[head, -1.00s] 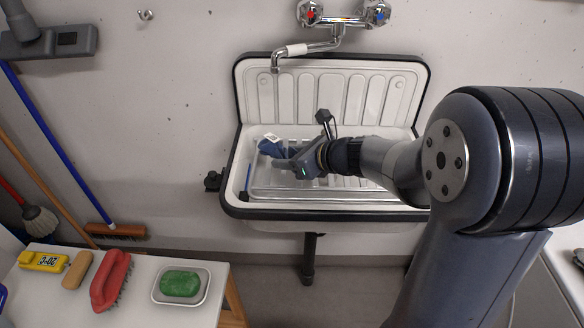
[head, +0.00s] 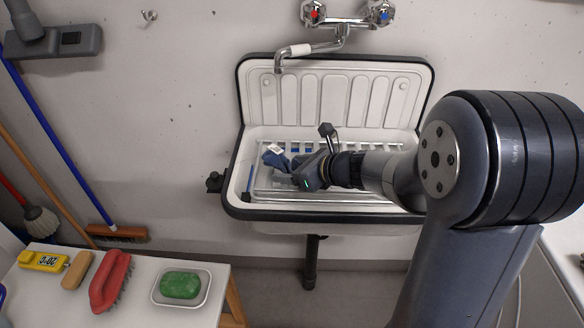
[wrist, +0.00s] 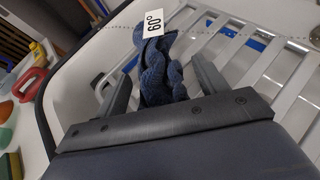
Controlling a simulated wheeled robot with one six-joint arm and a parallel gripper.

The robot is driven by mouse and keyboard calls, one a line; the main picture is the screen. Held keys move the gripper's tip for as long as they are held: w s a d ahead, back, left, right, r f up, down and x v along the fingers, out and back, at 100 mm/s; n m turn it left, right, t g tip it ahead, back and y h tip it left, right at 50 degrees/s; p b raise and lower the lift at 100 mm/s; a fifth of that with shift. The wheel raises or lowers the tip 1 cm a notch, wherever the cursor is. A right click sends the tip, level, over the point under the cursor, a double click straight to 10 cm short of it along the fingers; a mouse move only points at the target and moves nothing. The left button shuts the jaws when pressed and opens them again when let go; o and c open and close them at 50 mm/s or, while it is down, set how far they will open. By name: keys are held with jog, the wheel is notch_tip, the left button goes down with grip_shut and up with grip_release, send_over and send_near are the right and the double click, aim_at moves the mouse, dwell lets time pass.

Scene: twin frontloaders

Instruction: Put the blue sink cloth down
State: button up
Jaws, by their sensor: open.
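The blue sink cloth (wrist: 158,75) lies bunched between the two fingers of my gripper (wrist: 160,85) in the wrist view. A white tag reading 60° is at its far end. The fingers are apart, with a gap visible beside the cloth. In the head view the cloth (head: 275,157) shows at the left of the gripper (head: 290,172), over the left part of the white sink (head: 243,160). The cloth appears to lie on the sink's slatted grate (wrist: 235,65); the exact contact is hidden.
A tap (head: 300,50) hangs above the sink. Brooms lean on the left wall.

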jog(key=shift+r, duration=0.15)
jog(key=shift+s+d+r, duration=0.15)
jog(key=shift+d+r, duration=0.05)
jog(key=shift+d, duration=0.1)
jog(key=p+v, duration=0.2)
jog(key=v, duration=0.9)
